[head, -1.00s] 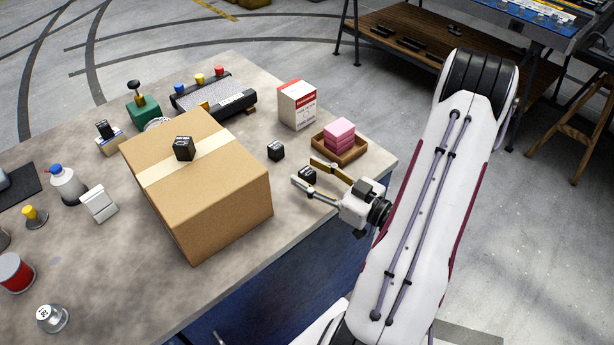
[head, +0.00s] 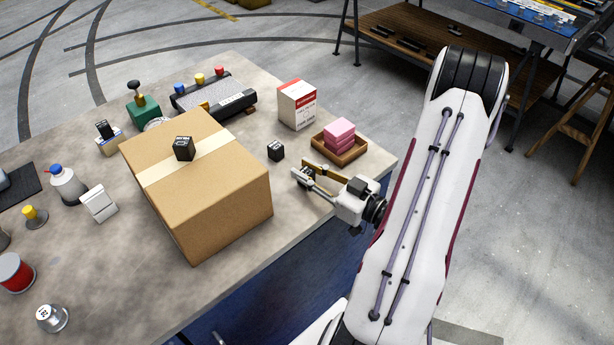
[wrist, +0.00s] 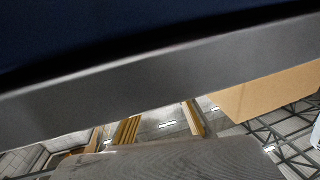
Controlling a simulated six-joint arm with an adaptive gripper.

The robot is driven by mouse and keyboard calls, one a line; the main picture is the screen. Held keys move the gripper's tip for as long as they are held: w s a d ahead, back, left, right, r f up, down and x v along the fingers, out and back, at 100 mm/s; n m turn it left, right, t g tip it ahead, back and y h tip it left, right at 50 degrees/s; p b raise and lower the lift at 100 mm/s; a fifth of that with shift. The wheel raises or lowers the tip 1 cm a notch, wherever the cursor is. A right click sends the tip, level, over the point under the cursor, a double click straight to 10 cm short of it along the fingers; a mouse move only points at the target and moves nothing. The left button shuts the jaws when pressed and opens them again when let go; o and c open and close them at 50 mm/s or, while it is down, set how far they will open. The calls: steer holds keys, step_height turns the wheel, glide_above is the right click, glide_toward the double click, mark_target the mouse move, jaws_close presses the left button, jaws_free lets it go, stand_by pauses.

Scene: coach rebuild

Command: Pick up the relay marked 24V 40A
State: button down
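A third black relay (head: 184,149) sits on top of the cardboard box (head: 215,195). Their white print is too small to read. The wrist view does not clearly show the held relay.
A wooden tray (head: 352,156) with pink blocks (head: 340,134) lies just behind my gripper. A red and white carton (head: 297,105) stands farther back. The large cardboard box is to the left. The bench's front edge (wrist: 170,78) crosses the wrist view.

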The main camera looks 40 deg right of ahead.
mark_target(306, 172)
steer(key=shift+r, duration=0.1)
stand_by(0.4)
steer(key=shift+r, duration=4.85)
steer(key=shift+a, duration=0.1)
